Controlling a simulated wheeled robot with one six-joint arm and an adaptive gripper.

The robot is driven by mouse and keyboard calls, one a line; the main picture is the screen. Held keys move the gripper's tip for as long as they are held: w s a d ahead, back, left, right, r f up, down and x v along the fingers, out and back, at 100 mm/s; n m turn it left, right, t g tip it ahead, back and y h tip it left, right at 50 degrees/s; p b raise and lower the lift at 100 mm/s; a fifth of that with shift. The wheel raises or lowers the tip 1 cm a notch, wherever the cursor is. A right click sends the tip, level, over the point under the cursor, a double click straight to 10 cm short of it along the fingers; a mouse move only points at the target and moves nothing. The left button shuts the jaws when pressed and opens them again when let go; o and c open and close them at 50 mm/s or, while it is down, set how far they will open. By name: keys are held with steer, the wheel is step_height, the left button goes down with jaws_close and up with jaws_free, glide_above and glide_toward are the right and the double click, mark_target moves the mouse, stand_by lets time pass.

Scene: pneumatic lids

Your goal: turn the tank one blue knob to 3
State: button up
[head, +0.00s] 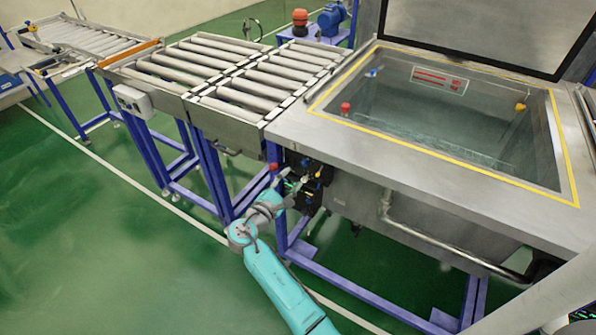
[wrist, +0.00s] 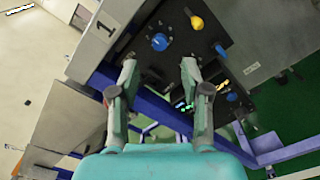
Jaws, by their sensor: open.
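The dark control panel (wrist: 185,45) fills the upper middle of the wrist view. A large round blue knob (wrist: 160,42) sits on it, close to a grey plate with a black "1" (wrist: 109,27). The marks around this knob are too small to read. My gripper (wrist: 159,66) is open and empty, its two fingertips apart just below the blue knob in the picture. I cannot tell the exact gap to the knob. In the head view, my gripper (head: 297,184) is at the dark panel (head: 311,183) beneath the tank's front left corner, partly hiding it.
The panel also carries a yellow knob (wrist: 196,22), smaller blue parts (wrist: 220,50) and lit displays. The open water tank (head: 440,110) is above right, with a pipe (head: 440,240) along its front. A roller conveyor (head: 250,75) adjoins on the left. Green floor is clear at left.

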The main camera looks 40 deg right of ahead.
steer(key=shift+v, duration=2.05)
steer(key=s+a+f+t+y, duration=0.3)
steer(key=s+f+y, duration=0.3)
steer(key=s+f, duration=0.65)
steer(key=s+a+f+m+t+y, duration=0.1)
steer(key=s+a+f+y, duration=0.25)
steer(key=s, duration=0.45)
steer(key=s+a+f+m+t+y, duration=0.15)
steer(key=s+a+y, duration=0.25)
steer(key=s, duration=0.4)
steer(key=s+a+r+m+t+y, duration=0.1)
steer(key=s+a+r+m, duration=0.1)
steer(key=s+r+m, duration=0.3)
steer(key=s+a+r+m+t+y, duration=0.2)
steer(key=s+r+m, duration=0.3)
steer(key=s+r, duration=0.7)
step_height(320, 180, up, 3)
steer(key=shift+s+a+f, duration=0.1)
steer(key=shift+s+a, duration=0.1)
steer(key=shift+a, duration=0.3)
